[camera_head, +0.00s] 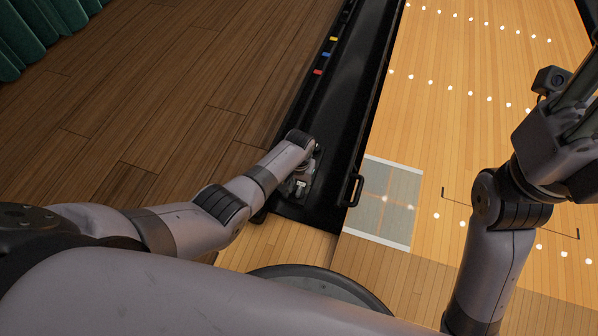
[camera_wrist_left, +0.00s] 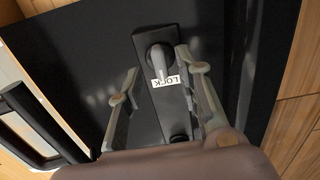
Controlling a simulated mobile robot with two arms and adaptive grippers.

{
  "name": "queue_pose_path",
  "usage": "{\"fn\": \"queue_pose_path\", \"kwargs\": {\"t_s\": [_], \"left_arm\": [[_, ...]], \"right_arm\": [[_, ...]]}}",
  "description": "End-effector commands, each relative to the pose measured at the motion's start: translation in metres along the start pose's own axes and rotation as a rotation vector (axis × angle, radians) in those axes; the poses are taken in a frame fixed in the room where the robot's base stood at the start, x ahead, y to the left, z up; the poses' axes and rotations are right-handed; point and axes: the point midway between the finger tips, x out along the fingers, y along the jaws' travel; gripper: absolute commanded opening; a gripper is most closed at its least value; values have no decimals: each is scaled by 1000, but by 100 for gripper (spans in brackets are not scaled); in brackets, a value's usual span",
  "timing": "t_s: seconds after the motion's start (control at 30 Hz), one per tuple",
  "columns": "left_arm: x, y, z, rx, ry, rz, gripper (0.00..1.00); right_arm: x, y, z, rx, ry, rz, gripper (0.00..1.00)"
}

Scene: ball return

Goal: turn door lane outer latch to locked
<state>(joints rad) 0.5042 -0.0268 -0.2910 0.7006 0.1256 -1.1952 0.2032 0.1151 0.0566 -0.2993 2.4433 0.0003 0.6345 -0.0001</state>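In the left wrist view, the latch (camera_wrist_left: 158,60) is a grey turn knob with a short lever on a dark plate, on a black panel (camera_wrist_left: 85,55). Its lever points down in the picture, toward a white label reading LOCK (camera_wrist_left: 166,81). My left gripper (camera_wrist_left: 158,63) is open, with one finger on each side of the latch; I cannot tell whether either touches it. In the head view, my left gripper (camera_head: 302,186) is over the near end of the black lane unit, and the latch is too small to make out. My right gripper (camera_head: 572,125) is at the right edge, partly cut off.
A black handle (camera_head: 353,190) sticks out from the panel's right side; it also shows in the left wrist view (camera_wrist_left: 38,122). The pale wooden lane (camera_head: 470,50) lies right, dark floorboards (camera_head: 150,90) left. Small coloured blocks (camera_head: 326,54) line the black unit farther off.

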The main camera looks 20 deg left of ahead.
Motion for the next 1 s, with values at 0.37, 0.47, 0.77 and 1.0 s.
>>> {"fn": "queue_pose_path", "kwargs": {"t_s": [0.37, 0.47, 0.77, 1.0], "left_arm": [[-61, 0, 0, 0, 4, 1, 32], [-76, 0, 0, -1, 4, 1, 32], [-101, 0, 1, -1, 0, 0, 32], [-101, 0, 1, -1, -1, 0, 32]], "right_arm": [[0, 0, 0, 1, 0, 1, 40], [0, 0, 0, 1, 0, 1, 40], [0, 0, 0, 1, 0, 1, 40], [0, 0, 0, 1, 0, 1, 40]]}}
